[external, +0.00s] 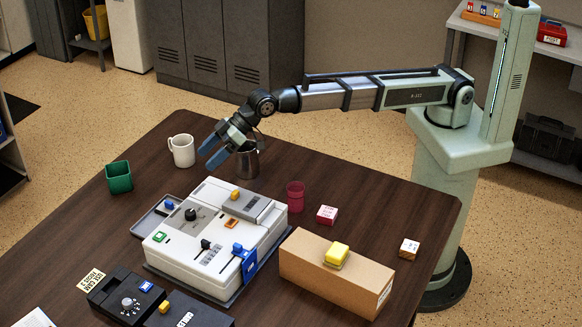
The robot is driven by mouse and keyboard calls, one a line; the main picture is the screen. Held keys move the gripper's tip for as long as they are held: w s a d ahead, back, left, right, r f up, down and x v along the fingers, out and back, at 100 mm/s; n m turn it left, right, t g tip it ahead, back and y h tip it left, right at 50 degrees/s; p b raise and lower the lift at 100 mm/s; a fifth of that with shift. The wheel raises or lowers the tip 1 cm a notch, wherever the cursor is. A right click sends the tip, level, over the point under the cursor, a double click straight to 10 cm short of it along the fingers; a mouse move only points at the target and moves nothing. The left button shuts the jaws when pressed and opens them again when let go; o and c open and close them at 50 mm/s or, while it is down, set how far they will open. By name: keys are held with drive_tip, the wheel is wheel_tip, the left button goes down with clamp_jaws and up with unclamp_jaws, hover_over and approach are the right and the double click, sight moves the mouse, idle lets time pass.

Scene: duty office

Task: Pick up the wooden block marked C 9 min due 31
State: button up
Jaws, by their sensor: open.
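A small wooden block (409,249) with a pale, marked top sits near the table's right edge, to the right of the cardboard box. Its marking is too small to read. A second small block (327,215), red with a white marked top, sits behind the cardboard box; its marking is also not legible.
A white control console (215,240) fills the table's middle. A cardboard box (330,275) carries a yellow object (337,254). A metal cup (248,162), white mug (182,151), green cup (119,178) and red cup (296,196) stand around. Bare tabletop surrounds the wooden block.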

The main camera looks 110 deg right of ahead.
drive_tip(key=s+a+f+n+g+y, duration=0.1)
drive_tip(key=s+a+f+n+g, duration=0.2)
drive_tip(key=s+a+n, duration=0.55)
drive_tip(key=n+g+h, duration=0.3)
drive_tip(key=n+g, duration=0.5)
drive_tip(key=n, duration=1.1)
hover_over(412, 247)
wheel_tip(412, 247, down, 7)
drive_tip(key=shift+m, duration=0.25)
wheel_tip(412, 247, down, 8)
drive_tip(key=shift+a+r, duration=0.15)
drive_tip(key=shift+r, duration=0.1)
drive_tip(key=shift+d+f, duration=0.2)
drive_tip(key=shift+f, duration=2.45)
drive_tip(key=shift+c, duration=0.4)
drive_tip(key=c, duration=1.1)
